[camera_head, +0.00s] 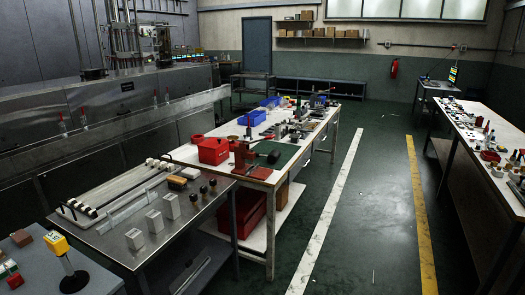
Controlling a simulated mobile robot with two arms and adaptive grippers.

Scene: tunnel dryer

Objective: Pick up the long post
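Neither of my grippers is in this head view. I cannot tell for sure which thing is the long post. A steel-topped table (118,252) at the lower left bears a long pale bar (122,188) lying flat, with dark and white round pieces along its near-left end.
A white workbench (292,167) behind holds red and blue bins (213,150), a vise (243,158) and tools. Another cluttered bench (505,190) runs along the right. The green floor (375,200) between them, with white and yellow lines, is mostly clear. Steel machinery lines the left.

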